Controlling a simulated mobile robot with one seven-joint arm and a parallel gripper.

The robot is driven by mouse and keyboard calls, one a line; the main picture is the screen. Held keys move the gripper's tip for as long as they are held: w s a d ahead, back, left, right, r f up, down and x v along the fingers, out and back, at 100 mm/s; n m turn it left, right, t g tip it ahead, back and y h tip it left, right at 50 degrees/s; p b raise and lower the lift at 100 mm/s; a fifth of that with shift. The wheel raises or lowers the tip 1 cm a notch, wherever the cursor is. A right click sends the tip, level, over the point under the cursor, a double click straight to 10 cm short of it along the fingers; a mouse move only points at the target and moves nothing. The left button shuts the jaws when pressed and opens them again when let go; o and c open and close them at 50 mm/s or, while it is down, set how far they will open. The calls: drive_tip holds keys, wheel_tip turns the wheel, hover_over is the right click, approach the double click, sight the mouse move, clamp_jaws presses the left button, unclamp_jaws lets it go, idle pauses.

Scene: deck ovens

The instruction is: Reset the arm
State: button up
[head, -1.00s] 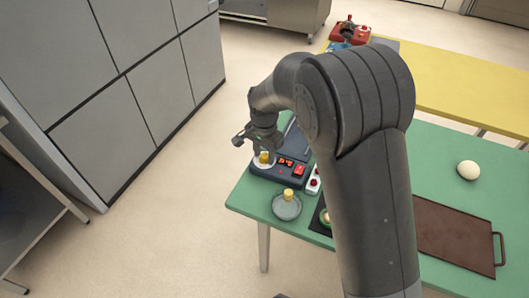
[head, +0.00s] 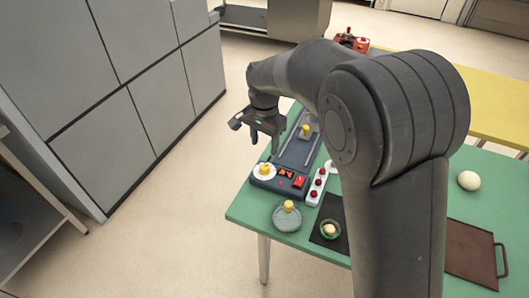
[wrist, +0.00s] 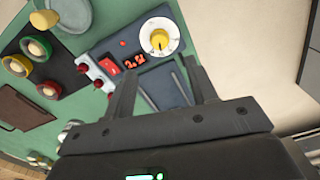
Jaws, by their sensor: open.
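My gripper (head: 264,148) is open and empty. It hangs above the left end of the green table, over a dark device with a white and yellow dial (head: 264,170) and red displays and switches. In the wrist view my gripper (wrist: 163,74) shows its two fingers apart, with nothing between them. The dial (wrist: 159,40) lies beyond the fingertips there, clear of them.
The device's long bed (head: 298,146) runs back from the dial. Cabinets (head: 130,90) stand left.

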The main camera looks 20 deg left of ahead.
drive_tip(key=shift+r, duration=0.5)
drive_tip(key=s+d+r+t, duration=0.1)
drive_tip(key=d+r, duration=0.3)
drive_tip(key=d, duration=0.4)
drive_tip(key=s+d+r+y, duration=0.1)
drive_tip(key=d+r, duration=0.3)
drive_tip(key=d, duration=0.4)
drive_tip(key=s+d+r+t, duration=0.1)
drive_tip(key=d+r, duration=0.3)
drive_tip(key=d, duration=0.3)
drive_tip(key=s+d+n+t+h, duration=0.1)
drive_tip(key=s+d+n+t, duration=0.1)
drive_tip(key=s+d, duration=1.3)
drive_tip(key=shift+s+d+r+t, duration=0.15)
drive_tip(key=shift+d+t, duration=0.65)
drive_tip(key=shift+d, duration=0.05)
